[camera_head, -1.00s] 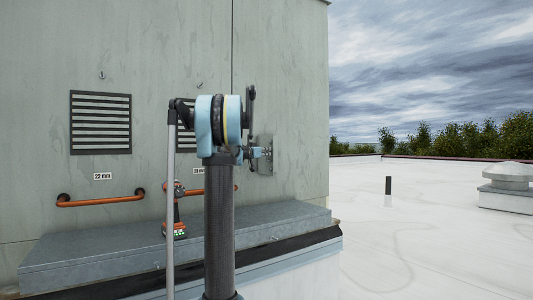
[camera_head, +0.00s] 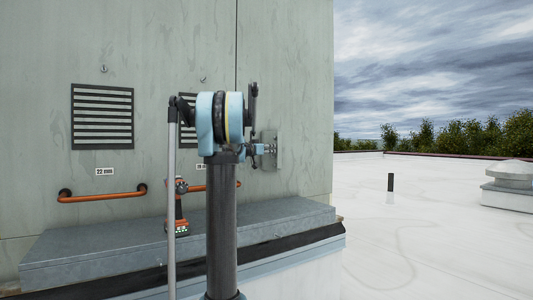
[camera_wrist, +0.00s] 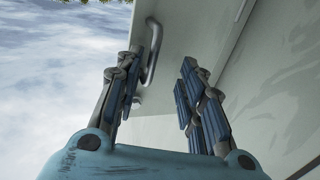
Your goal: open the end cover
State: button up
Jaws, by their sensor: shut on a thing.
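The cooler's end cover appears as a pale grey-green panel right of a vertical seam in the head view (camera_head: 300,100). In the wrist view, its pale face (camera_wrist: 195,40) carries a curved metal bar handle (camera_wrist: 153,52). My gripper (camera_wrist: 156,88) has one finger on each side of the middle of the view, with the handle's lower end close to the left fingertip. The fingers look well apart, and the contact with the handle is not clearly seen. My arm hides most of the gripper in the head view. No opened gap in the cover is visible.
A grey ledge (camera_head: 110,240) runs along the cooler's foot. An orange-and-black cordless tool (camera_head: 180,212) stands on it. An orange rail (camera_head: 103,197) and slatted vent (camera_head: 102,117) are at left. The white roof (camera_head: 430,250) at right is largely clear, with a short dark post (camera_head: 390,182).

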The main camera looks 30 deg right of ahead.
jog(key=shift+a, duration=0.1)
dwell(0.3)
jog(key=v, duration=1.1)
jog(key=shift+s+a, duration=0.2)
jog(key=shift+a, duration=0.15)
jog(key=shift+f, duration=0.1)
